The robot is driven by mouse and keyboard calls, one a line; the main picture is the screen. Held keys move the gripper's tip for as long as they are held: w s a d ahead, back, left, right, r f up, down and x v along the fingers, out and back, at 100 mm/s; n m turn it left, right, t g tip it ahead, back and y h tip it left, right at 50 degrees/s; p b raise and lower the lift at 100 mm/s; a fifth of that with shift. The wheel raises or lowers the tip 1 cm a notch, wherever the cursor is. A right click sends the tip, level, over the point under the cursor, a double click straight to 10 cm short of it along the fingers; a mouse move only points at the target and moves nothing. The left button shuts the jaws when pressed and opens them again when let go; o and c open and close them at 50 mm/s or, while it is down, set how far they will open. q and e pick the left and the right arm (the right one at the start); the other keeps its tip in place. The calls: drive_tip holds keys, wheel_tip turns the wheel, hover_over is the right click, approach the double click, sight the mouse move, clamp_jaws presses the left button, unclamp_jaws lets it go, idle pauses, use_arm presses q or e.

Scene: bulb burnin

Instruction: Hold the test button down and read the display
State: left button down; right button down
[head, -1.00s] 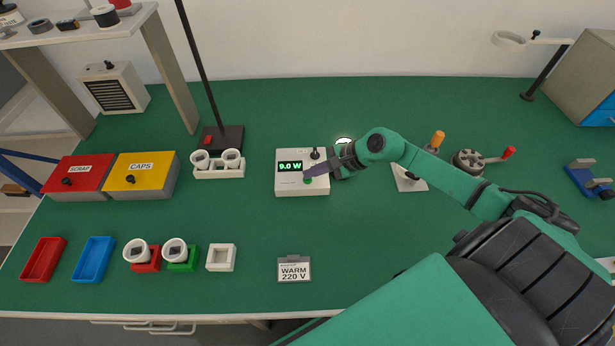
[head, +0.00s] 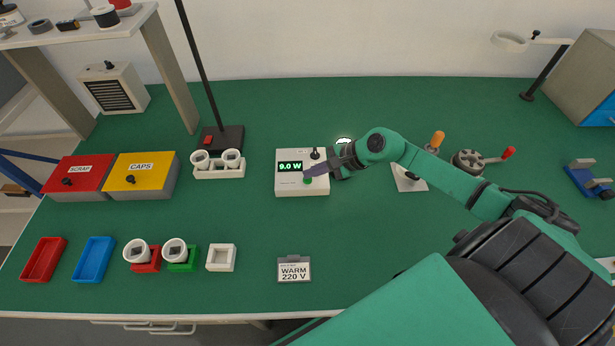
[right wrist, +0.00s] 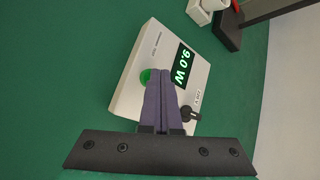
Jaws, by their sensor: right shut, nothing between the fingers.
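The white tester box (head: 287,186) stands on the green bench in the middle of the head view. Its display (head: 290,167) is lit and reads 9.0 W; it also reads 9.0 W in the right wrist view (right wrist: 183,65). The green test button (head: 308,181) sits on the front right of the box, partly behind my fingers. My right gripper (head: 306,174) is shut and empty, its purple fingertips at the button. In the right wrist view the green button (right wrist: 146,76) shows beside the fingertips (right wrist: 159,88); whether it is pressed I cannot tell. My left gripper is out of view.
A lit white bulb (head: 343,141) is partly hidden behind my right wrist. A card (head: 294,269) reads WARM 220 V. Left are white holders (head: 219,170), red and blue trays (head: 94,260), and SCRAP (head: 79,178) and CAPS boxes (head: 147,177).

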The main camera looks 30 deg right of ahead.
sight(312, 180)
drive_tip(key=shift+r+p, duration=0.3)
drive_tip(key=shift+r, duration=0.5)
wheel_tip(312, 180, up, 5)
drive_tip(key=p, duration=0.3)
idle(0.3)
